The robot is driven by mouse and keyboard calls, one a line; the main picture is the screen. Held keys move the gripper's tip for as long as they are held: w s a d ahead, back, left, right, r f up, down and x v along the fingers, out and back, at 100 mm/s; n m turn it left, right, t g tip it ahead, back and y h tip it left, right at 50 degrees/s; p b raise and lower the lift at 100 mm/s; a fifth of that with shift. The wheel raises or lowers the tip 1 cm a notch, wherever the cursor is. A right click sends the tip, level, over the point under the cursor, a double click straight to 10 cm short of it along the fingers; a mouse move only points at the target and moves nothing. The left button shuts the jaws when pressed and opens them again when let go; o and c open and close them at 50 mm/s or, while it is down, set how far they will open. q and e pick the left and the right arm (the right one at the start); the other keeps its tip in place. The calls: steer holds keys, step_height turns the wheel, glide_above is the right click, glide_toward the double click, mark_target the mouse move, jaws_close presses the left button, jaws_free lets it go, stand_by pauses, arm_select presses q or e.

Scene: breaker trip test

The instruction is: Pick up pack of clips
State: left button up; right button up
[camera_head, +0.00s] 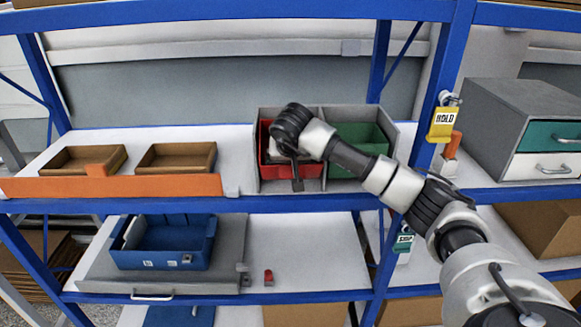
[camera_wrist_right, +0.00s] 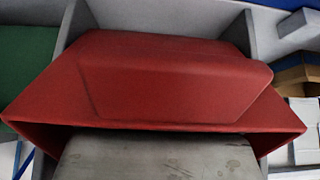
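I cannot make out a pack of clips for certain in either view. My right gripper (camera_head: 297,184) hangs over the front of a red bin (camera_head: 275,171) on the upper shelf, and my arm hides much of that bin. The right wrist view looks into the red bin (camera_wrist_right: 170,85) close up, with a worn grey surface (camera_wrist_right: 160,158) filling the bottom middle. I cannot tell what that surface is. The fingertips do not show clearly, nor whether they hold anything. A pale shape inside the bin is mostly hidden. My left gripper is out of view.
A green bin (camera_head: 357,138) stands beside the red one in a grey divided holder (camera_head: 397,140). Brown trays (camera_head: 176,157) sit behind an orange strip (camera_head: 110,187) at the left. A grey drawer cabinet (camera_head: 500,125) stands right. Below are a blue bin (camera_head: 164,247) and free shelf (camera_head: 310,250).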

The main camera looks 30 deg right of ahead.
steer(key=c, duration=0.7)
steer(key=shift+r, duration=0.2)
